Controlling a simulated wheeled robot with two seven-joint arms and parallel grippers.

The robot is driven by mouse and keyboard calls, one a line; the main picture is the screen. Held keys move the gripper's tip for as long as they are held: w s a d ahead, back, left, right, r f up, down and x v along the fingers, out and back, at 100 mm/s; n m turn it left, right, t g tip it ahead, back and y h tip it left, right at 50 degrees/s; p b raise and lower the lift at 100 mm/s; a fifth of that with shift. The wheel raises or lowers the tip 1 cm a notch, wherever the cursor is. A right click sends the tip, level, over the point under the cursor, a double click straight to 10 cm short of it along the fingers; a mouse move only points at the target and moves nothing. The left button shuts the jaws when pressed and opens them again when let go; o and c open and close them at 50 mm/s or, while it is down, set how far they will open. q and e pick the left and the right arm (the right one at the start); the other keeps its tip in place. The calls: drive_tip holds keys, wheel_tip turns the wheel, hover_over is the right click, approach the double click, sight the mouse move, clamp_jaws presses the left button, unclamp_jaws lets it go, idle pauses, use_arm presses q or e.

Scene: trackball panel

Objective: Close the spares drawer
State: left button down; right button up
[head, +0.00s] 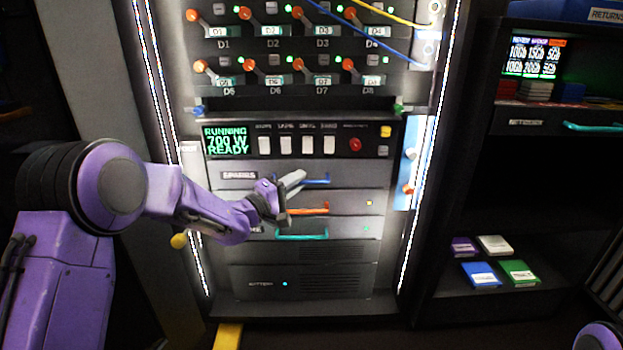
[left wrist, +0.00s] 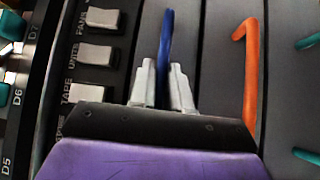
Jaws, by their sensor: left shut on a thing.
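The spares drawer (head: 238,176) is the top drawer of the rack, below the switch panel, with a SPARES label and a blue handle (head: 318,181). My left gripper (head: 291,184) is at this handle and partly covers the drawer front. In the left wrist view its two grey fingers (left wrist: 165,88) are shut on the blue handle (left wrist: 166,38), one on each side. How far the drawer stands out is hard to tell from these frames. My right gripper is out of view; only a bit of purple arm shows at the bottom right.
Below are a drawer with an orange handle (head: 308,210) and one with a teal handle (head: 302,236). The orange handle (left wrist: 247,70) is close beside my fingers. Above is the switch panel (head: 298,140). A shelf with coloured boxes (head: 480,274) stands at right.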

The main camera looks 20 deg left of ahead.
use_arm(q)
drive_tip(key=shift+w+a+r, duration=0.1)
drive_tip(key=shift+r, duration=0.05)
drive_tip(key=c, duration=1.2)
unclamp_jaws()
drive_tip(key=shift+f, duration=0.2)
drive_tip(key=p+v, duration=0.2)
drive_tip(key=v, duration=0.8)
drive_tip(key=shift+s+p, duration=0.2)
drive_tip(key=shift+p, duration=0.15)
drive_tip(key=shift+a, duration=0.1)
